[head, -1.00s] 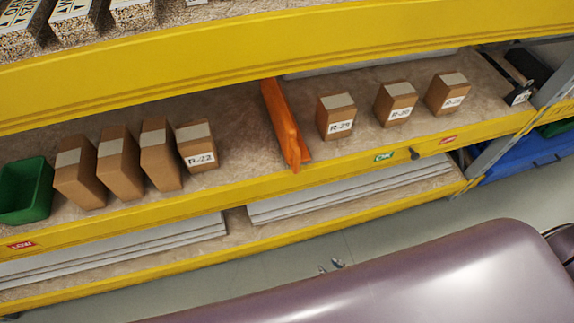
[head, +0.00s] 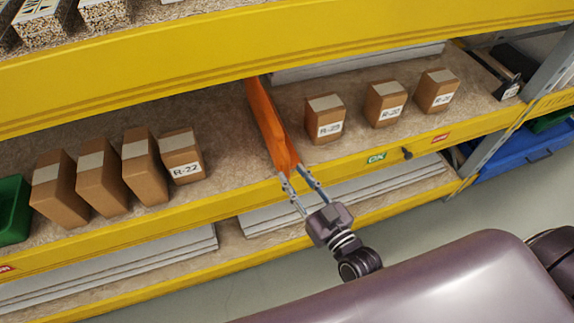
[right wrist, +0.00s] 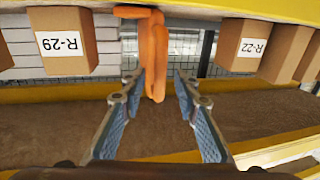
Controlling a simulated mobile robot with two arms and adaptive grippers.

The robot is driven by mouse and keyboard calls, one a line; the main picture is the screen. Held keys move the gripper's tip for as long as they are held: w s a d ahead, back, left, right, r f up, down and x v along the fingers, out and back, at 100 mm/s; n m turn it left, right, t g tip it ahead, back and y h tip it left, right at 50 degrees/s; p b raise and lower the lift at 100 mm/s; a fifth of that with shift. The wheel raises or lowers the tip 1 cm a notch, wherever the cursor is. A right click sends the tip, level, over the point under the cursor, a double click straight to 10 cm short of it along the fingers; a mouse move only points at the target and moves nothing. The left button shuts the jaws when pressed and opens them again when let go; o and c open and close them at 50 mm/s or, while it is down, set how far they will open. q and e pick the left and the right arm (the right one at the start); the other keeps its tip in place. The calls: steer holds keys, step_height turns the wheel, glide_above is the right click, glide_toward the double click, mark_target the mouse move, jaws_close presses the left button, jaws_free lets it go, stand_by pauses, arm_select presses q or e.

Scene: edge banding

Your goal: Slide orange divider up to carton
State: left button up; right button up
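The orange divider (head: 268,125) stands on the middle shelf, with a gap to the cartons on both sides. Carton R-22 (head: 182,158) is to its left and carton R-29 (head: 324,120) to its right. My right gripper (head: 294,178) is at the shelf's front edge, at the divider's near end. In the right wrist view its two fingers (right wrist: 158,84) are apart, and the divider (right wrist: 156,55) shows in the gap between their tips. I cannot tell whether they touch it. That view shows R-29 (right wrist: 61,42) left and R-22 (right wrist: 249,47) right. My left gripper is not in view.
Several more cartons stand in the two rows, such as one at the left (head: 145,168) and one at the right (head: 385,104). A green bin (head: 12,210) is at the far left. The yellow front rail (head: 235,193) borders the shelf; the upper shelf's yellow beam (head: 200,52) overhangs it.

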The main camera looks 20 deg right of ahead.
mark_target(288, 170)
steer(key=shift+x, duration=2)
steer(key=shift+c, duration=0.4)
jaws_close()
